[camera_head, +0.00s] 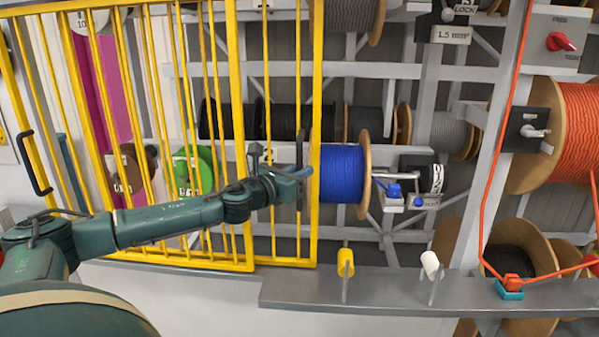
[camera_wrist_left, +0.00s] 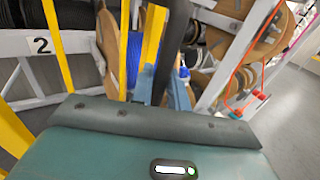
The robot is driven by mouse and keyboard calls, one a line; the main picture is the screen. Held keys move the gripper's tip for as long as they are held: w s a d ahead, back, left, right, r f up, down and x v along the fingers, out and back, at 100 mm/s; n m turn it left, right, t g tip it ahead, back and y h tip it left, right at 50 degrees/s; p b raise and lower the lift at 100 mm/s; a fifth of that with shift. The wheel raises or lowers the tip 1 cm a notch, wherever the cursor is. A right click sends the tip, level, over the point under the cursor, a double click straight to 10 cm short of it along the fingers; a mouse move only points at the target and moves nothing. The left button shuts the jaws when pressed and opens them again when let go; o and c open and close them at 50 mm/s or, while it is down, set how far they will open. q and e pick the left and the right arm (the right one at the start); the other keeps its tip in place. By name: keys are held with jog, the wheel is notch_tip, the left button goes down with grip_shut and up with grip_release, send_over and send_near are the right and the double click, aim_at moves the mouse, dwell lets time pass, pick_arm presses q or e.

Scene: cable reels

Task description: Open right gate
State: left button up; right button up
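The right-hand yellow barred gate (camera_head: 316,90) stands in the middle of the head view, its right post just left of a blue cable reel. Its dark upright handle (camera_head: 301,150) is at that post, and it also shows in the left wrist view (camera_wrist_left: 176,35). My left gripper (camera_head: 300,173) is at the handle, with its fingers on both sides of the bar; it appears shut on it. The fingers partly hide the handle. Another yellow gate section (camera_head: 160,90) with its own dark handle (camera_head: 32,165) stands to the left. My right gripper is not in view.
The blue reel (camera_head: 342,173) and the rack right of the gate are uncovered. A grey ledge (camera_head: 400,290) carries a yellow roller (camera_head: 346,262) and a white roller (camera_head: 430,265). Orange cable (camera_head: 484,190) runs down a post at the right.

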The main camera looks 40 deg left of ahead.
pick_arm(q)
jog(key=o, duration=0.3)
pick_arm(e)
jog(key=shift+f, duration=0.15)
